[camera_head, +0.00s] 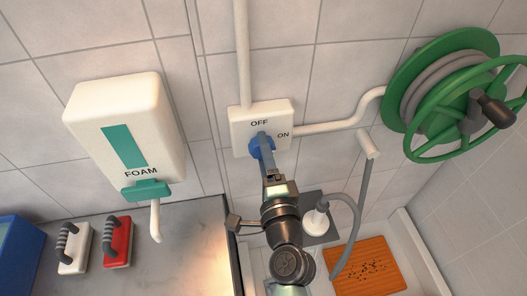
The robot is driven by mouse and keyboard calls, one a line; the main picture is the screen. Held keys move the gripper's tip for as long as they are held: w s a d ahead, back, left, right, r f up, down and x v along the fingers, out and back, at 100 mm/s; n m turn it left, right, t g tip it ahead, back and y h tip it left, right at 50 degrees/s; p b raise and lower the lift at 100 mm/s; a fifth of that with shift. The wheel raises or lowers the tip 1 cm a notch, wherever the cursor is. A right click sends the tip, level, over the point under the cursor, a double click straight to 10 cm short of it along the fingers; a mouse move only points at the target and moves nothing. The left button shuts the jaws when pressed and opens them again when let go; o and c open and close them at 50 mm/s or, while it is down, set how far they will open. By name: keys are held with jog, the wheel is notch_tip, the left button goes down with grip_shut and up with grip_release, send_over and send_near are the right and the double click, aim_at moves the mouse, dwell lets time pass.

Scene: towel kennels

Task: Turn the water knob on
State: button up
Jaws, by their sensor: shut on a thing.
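The water knob (255,151) is blue and sits on a white wall box (241,117). The box is marked OFF above the knob and ON to its right. My gripper (266,148) reaches up from below and is shut on the knob. A narrow blue-grey bar stands nearly upright over the knob, its top close under OFF. The gripper hides much of the knob, and I cannot tell how much of that bar is handle and how much is finger.
A white foam dispenser (128,120) hangs at left above a metal counter (185,250) with a red brush (118,241) and a white one (74,247). A green hose reel (440,62) is at upper right. An orange mat (365,283) lies at lower right.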

jog(key=o, duration=1.4)
jog(key=shift+c, duration=0.2)
jog(key=s+d+b, duration=0.2)
jog(key=s+b, duration=0.2)
jog(key=s, duration=0.8)
jog(key=shift+s+d+b, duration=0.3)
jog(key=shift+s+b, duration=0.05)
jog(key=shift+s, duration=0.05)
jog(key=w+a+r+n+t, duration=0.1)
jog(key=w+r+n+t, duration=0.15)
jog(key=r+n, duration=0.65)
jog(key=w+a+r+n+t, duration=0.2)
jog(key=w+r+n, duration=0.15)
jog(key=r, duration=1.25)
jog(key=s+r+n+t+h, duration=0.1)
jog(key=s+r+t, duration=0.1)
jog(key=r, duration=0.7)
jog(key=s+r+n+t+h, duration=0.2)
jog(key=s+r, duration=0.3)
jog(key=r, duration=0.5)
jog(key=shift+t, duration=0.65)
